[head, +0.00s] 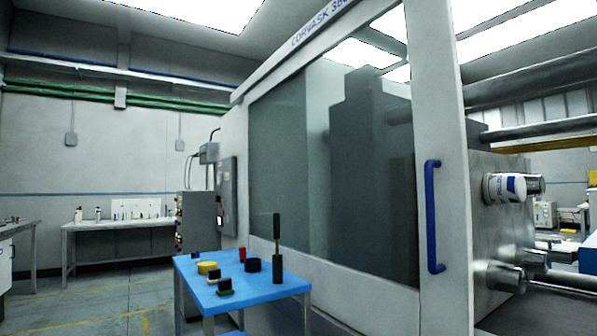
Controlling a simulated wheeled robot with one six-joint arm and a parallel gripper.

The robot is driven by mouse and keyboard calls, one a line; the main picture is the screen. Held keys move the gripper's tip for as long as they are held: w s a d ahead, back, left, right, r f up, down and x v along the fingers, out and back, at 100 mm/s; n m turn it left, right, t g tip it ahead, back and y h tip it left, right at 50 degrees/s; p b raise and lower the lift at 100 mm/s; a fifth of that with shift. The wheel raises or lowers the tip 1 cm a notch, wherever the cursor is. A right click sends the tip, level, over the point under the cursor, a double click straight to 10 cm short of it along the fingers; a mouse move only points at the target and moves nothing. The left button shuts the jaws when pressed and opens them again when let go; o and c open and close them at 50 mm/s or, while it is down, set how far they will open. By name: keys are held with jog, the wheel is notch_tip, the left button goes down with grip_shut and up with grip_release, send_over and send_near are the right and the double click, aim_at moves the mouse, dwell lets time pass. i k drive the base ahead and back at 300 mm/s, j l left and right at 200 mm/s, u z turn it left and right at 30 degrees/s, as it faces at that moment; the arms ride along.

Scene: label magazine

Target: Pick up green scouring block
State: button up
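A blue-topped table (285,284) stands in the lower middle, in front of a large machine. Near its front edge lies a small dark block with a dull green lower part (226,291); it may be the green scouring block, but it is too small to be sure. My gripper is not in view.
The table also holds a yellow ring (207,267), a black round piece (253,265), a small red item (242,254) and an upright black-handled tool (277,240). The machine (440,120) with its blue handle (432,215) blocks the right. Open floor (110,300) lies left.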

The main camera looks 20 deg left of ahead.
aim_at(225, 285)
jog(key=z, duration=0.95)
jog(key=u, duration=2)
jog(key=i+l, duration=0.1)
jog(key=i, duration=0.45)
jog(key=i+l+u, duration=0.15)
jog(key=i, duration=0.4)
jog(key=i+l, duration=0.15)
jog(key=i, duration=0.4)
jog(key=i+l+u, duration=0.1)
jog(key=i, duration=0.45)
